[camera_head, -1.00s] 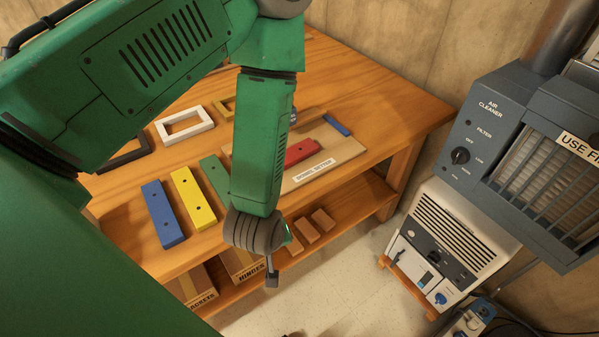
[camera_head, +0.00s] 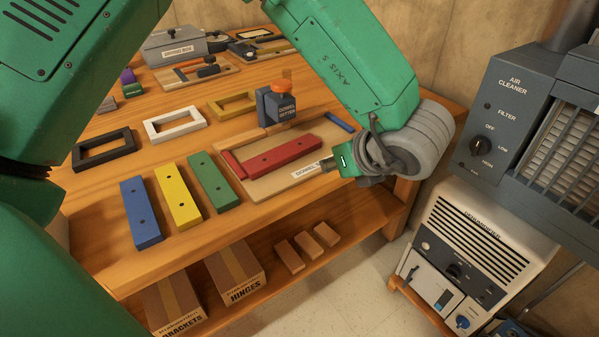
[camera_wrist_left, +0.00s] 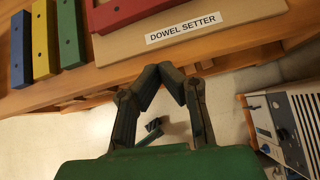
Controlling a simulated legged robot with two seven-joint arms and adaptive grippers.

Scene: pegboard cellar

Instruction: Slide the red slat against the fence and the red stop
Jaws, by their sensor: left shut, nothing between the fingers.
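The red slat (camera_head: 283,156) lies flat on the wooden dowel setter board (camera_head: 262,190), its left end close to the red stop (camera_head: 234,164); I cannot tell if they touch. A low wooden fence (camera_head: 262,140) runs along behind the slat, with a narrow strip of board seemingly between them. My left gripper (camera_head: 328,163) is shut and empty, near the slat's right end at the board's front edge. In the left wrist view the shut fingers (camera_wrist_left: 170,76) are in front of the board's label, with part of the red slat (camera_wrist_left: 122,10) at the top. My right gripper is out of view.
Blue (camera_head: 140,213), yellow (camera_head: 178,195) and green (camera_head: 212,182) slats lie left of the board. The dowel setter head (camera_head: 278,105) stands behind it, and a blue bar (camera_head: 339,122) lies at its far right. An air cleaner (camera_head: 510,120) is at right.

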